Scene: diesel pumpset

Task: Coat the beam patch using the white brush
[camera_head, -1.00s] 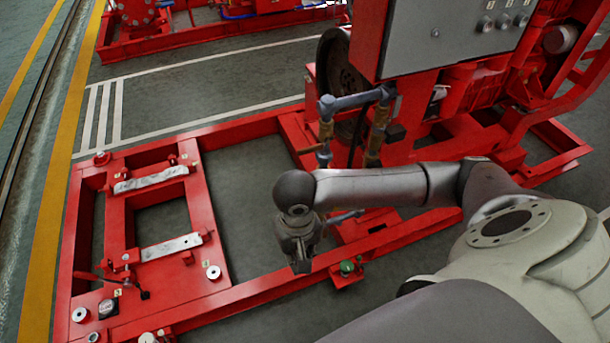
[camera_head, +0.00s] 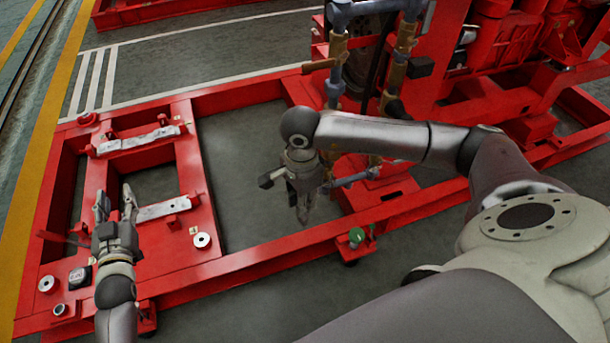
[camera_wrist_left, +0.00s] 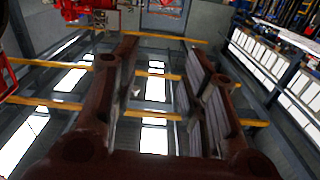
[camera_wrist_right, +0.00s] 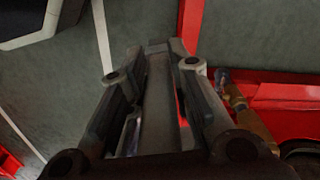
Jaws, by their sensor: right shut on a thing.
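My right gripper (camera_head: 302,205) hangs over the grey floor inside the red frame. In the right wrist view it is shut on a long grey handle-like thing (camera_wrist_right: 160,105). I take this to be the brush, but I cannot make out white bristles. A dark end (camera_head: 266,181) sticks out left of the gripper in the head view. My left gripper (camera_head: 116,199) is open and empty above the red frame's left part, beside the lower pale metal plate (camera_head: 160,209). The left wrist view also shows its fingers wide apart.
The red base frame (camera_head: 240,255) spans the floor, with an upper pale plate (camera_head: 140,139). Blue-grey pipes with brass fittings (camera_head: 338,60) rise close behind my right gripper. The frame's middle bay is empty.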

